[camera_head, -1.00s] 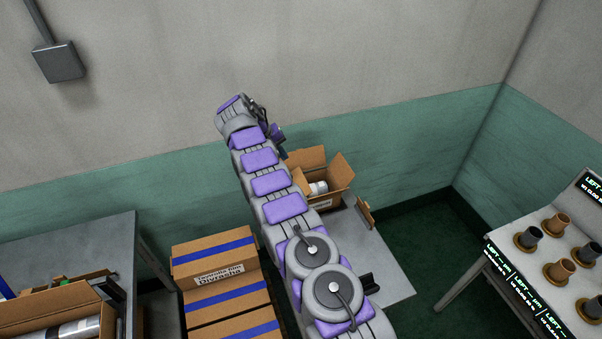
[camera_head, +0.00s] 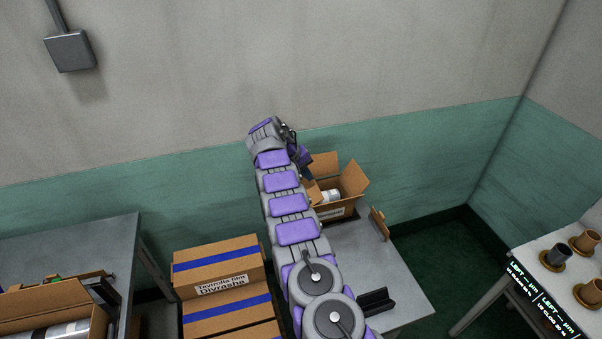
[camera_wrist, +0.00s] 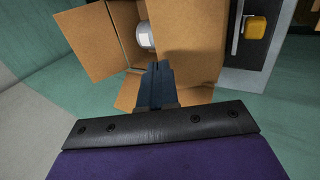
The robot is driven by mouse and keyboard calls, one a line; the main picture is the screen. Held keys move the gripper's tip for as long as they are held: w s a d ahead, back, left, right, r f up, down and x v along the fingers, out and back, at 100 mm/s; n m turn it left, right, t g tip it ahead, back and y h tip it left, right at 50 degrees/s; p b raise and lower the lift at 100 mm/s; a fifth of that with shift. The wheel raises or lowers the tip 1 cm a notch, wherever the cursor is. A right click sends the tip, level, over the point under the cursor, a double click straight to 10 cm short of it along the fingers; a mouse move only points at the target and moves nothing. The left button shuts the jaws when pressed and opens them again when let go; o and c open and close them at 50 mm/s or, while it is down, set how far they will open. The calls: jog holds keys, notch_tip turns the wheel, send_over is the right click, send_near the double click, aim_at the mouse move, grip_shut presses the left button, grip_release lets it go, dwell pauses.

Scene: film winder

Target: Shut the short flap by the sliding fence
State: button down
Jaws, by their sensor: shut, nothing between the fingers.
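An open cardboard box (camera_head: 337,212) stands on the grey table with a white-labelled roll (camera_head: 331,196) inside. Its back flap (camera_head: 324,166) and right flap (camera_head: 354,178) stand up and out; the left flap is partly hidden by my arm. My gripper (camera_head: 308,175) is shut and empty at the box's back-left corner. In the wrist view, my gripper (camera_wrist: 157,72) overlaps the box between a large flap (camera_wrist: 188,45), a flap on the left (camera_wrist: 88,42) and a small part of a flap below (camera_wrist: 128,92). I cannot tell whether it touches any. The sliding fence cannot be identified for sure.
A small upright brown board (camera_head: 379,223) and a black bracket (camera_head: 376,301) are on the grey table (camera_head: 390,265). A yellow block (camera_wrist: 256,27) shows in the wrist view. Stacked cartons (camera_head: 215,267) stand left; a bench with cups (camera_head: 562,257) stands right. The wall is close behind.

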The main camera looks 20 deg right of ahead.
aim_at(316, 184)
jog(key=shift+x, duration=1.9)
jog(key=shift+s+d, duration=0.1)
jog(key=shift+s+r+b, duration=0.1)
jog(key=shift+r+b, duration=0.05)
jog(key=shift+b, duration=0.15)
